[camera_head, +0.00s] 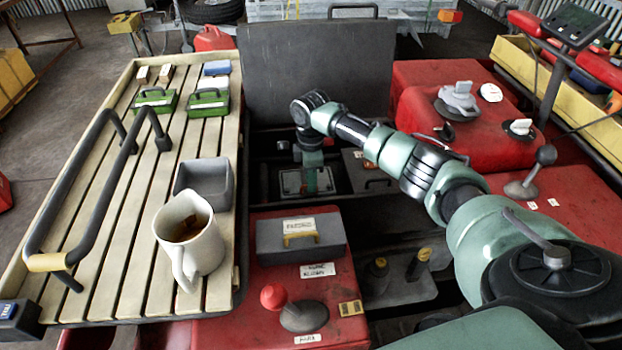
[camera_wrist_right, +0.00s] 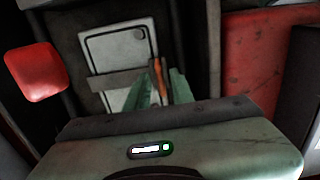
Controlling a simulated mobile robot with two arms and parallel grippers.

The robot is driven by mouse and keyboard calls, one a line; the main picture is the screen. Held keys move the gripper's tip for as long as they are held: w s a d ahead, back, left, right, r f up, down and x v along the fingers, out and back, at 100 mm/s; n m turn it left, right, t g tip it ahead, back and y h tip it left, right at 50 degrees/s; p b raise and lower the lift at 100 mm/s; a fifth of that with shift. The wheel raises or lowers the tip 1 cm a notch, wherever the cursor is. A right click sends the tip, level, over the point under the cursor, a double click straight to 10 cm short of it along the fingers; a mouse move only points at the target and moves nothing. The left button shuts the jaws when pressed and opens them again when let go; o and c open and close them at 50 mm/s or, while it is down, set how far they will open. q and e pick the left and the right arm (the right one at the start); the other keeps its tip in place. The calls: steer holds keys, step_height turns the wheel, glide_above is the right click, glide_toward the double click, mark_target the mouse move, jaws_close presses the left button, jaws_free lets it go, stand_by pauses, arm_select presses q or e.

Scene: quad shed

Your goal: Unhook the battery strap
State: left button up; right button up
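The battery (camera_wrist_right: 112,48) is a pale grey box down in the dark bay, and its top also shows in the head view (camera_head: 292,183). The battery strap (camera_wrist_right: 112,79) is a dark grey band across it. An orange piece (camera_wrist_right: 158,72) stands at the strap's right end. My right gripper (camera_wrist_right: 164,80) reaches down into the bay, with its green fingers apart on either side of the orange piece. I cannot tell whether they touch it. In the head view my right gripper (camera_head: 312,182) partly covers the battery's right side. My left gripper is not in view.
A red block (camera_wrist_right: 36,72) is close on the left in the wrist view. A raised dark lid (camera_head: 315,70) stands behind the bay. A slatted rack (camera_head: 105,235) with a mug (camera_head: 192,240) lies left, and a red tank (camera_head: 455,125) right.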

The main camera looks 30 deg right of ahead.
jaws_close()
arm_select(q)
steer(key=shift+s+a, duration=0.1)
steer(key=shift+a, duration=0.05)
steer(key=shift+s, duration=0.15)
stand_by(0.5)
arm_select(e)
steer(key=shift+r, duration=0.1)
stand_by(0.4)
